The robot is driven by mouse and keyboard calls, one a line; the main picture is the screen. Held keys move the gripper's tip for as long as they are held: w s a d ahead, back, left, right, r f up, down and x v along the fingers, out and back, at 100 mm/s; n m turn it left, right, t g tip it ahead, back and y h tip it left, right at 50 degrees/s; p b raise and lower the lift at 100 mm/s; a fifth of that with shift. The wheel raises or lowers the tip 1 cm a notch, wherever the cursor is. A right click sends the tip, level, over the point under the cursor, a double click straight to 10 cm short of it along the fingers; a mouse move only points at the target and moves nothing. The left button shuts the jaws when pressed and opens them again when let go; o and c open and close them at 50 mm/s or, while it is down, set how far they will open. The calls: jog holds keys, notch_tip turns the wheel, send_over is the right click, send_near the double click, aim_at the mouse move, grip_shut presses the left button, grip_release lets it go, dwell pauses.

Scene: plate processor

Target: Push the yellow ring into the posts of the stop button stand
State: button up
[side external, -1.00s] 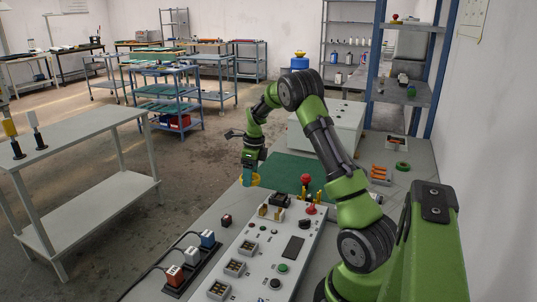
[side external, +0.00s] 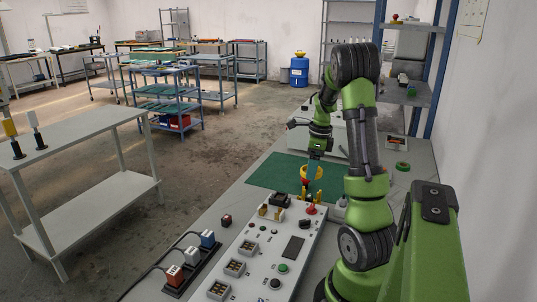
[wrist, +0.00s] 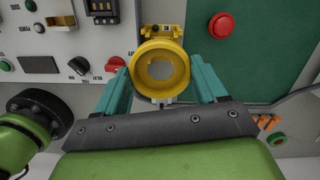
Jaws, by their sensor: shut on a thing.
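The yellow ring (wrist: 137,66) is between the two teal fingers of my gripper (wrist: 159,66), which is shut on it. In the side view the ring (side external: 318,175) is held low at the end of my gripper (side external: 313,168), above the yellow posts (side external: 318,196) of the stop button stand. In the wrist view the yellow stand part (wrist: 157,30) shows just beyond the ring, which partly covers it. A red button (side external: 305,183) shows just below the ring. I cannot tell whether the ring touches the posts.
The grey control panel (side external: 262,245) with switches and buttons is close in front of the posts. The green mat (side external: 270,172) lies behind, mostly clear. Orange parts (wrist: 268,122) and a green ring (side external: 402,166) lie to the right.

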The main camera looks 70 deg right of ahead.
send_over(308, 196)
jog(key=shift+s+d+f, duration=0.1)
jog(key=shift+s+f, duration=0.05)
jog(key=shift+f, duration=1.3)
jog(key=shift+s+d+f, duration=0.1)
jog(key=shift+f, duration=1.3)
jog(key=shift+f, duration=1)
jog(key=o, duration=1.1)
jog(key=shift+r, duration=0.1)
